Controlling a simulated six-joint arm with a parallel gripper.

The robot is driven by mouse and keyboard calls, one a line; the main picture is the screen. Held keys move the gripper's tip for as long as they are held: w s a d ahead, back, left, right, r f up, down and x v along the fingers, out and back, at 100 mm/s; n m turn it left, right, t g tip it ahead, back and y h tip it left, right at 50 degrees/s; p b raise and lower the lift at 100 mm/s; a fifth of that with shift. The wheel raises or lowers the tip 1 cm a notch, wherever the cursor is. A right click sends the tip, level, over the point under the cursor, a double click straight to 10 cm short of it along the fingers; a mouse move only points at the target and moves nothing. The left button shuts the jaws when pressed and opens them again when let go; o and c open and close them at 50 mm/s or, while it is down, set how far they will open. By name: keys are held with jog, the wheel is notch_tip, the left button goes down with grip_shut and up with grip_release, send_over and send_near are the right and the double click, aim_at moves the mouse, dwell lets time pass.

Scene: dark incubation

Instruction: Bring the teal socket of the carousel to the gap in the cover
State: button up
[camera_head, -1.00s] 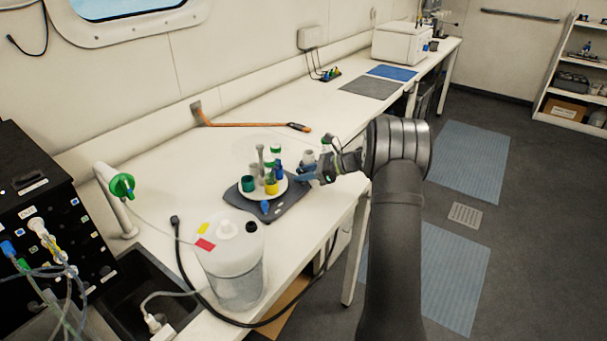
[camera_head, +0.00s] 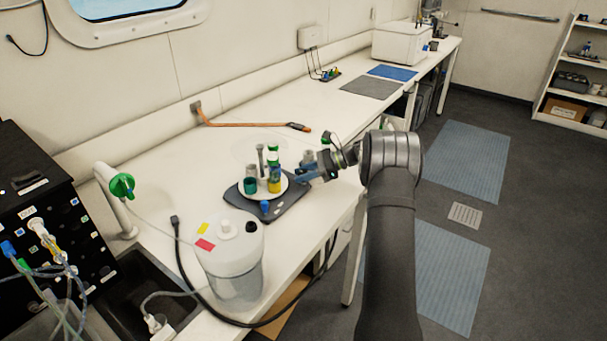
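The carousel is a round white plate (camera_head: 262,194) on a dark grey base (camera_head: 291,207), on the white bench. A teal socket (camera_head: 250,185) stands at its front left, beside a yellow socket (camera_head: 275,186) at the front. A grey post (camera_head: 261,160) and a green-topped piece (camera_head: 273,149) stand behind. A faint pale disc shape shows over the carousel; I cannot make out the cover's gap. My gripper (camera_head: 308,174) is at the carousel's right edge, pointing left. Its blue fingers are small and overlap a grey piece; I cannot tell contact or opening.
A translucent jug (camera_head: 231,262) with a black cable around it stands in front of the carousel. A sink and a green-knobbed tap (camera_head: 122,187) are at left.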

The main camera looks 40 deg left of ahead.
jog(key=o, duration=0.4)
jog(key=v, duration=1.7)
jog(key=shift+d+r, duration=0.15)
jog(key=shift+r, duration=0.05)
jog(key=shift+w, duration=0.1)
